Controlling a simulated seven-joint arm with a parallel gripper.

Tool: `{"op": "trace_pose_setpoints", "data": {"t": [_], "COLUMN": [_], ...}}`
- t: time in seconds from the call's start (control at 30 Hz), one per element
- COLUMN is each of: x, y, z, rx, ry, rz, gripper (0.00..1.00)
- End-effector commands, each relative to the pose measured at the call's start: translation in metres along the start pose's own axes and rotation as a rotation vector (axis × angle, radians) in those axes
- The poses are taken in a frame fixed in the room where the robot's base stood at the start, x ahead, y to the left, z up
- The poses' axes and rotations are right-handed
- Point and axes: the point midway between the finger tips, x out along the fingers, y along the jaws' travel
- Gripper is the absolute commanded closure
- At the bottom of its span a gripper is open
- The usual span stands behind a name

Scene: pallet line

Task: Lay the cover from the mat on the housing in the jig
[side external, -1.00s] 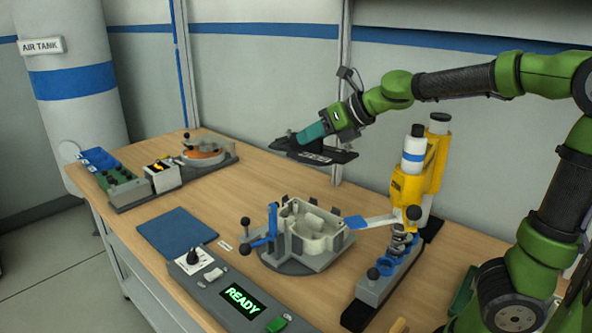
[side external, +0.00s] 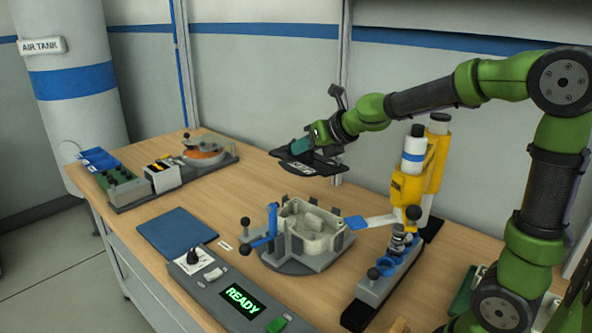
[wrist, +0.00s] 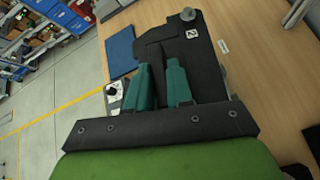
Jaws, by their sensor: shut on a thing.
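The cover (side external: 310,162) is a dark, flat plate held in the air behind and above the jig, slightly tilted. My gripper (side external: 300,148) is shut on it. In the wrist view the teal fingers of my gripper (wrist: 159,68) grip the black cover (wrist: 205,65), which bears a small white label. The cream housing (side external: 318,232) sits open side up in the grey jig (side external: 290,262), below the cover and apart from it. The blue mat (side external: 178,233) lies bare to the left of the jig; it also shows in the wrist view (wrist: 120,50).
A yellow press-like unit (side external: 408,185) stands right of the jig, with an arm reaching to the jig's edge. A blue-handled clamp (side external: 271,225) is at the jig's left. A control box (side external: 222,285) reading READY is in front.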

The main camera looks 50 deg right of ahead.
Motion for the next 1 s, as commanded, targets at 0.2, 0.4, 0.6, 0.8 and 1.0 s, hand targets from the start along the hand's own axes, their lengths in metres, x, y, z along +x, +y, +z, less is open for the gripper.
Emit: {"op": "trace_pose_setpoints", "data": {"t": [0.2,0.4,0.6,0.8,1.0], "x": [0.086,0.164,0.229,0.263,0.282], "y": [-0.003,0.000,0.010,0.020,0.017], "z": [0.022,0.023,0.011,-0.001,-0.021], "rx": [-0.039,-0.085,-0.135,-0.168,-0.173], "ry": [0.005,0.008,0.012,0.013,0.017], "rz": [-0.013,-0.008,0.015,0.037,0.043], "gripper": [1.00,1.00,1.00,1.00,1.00]}}
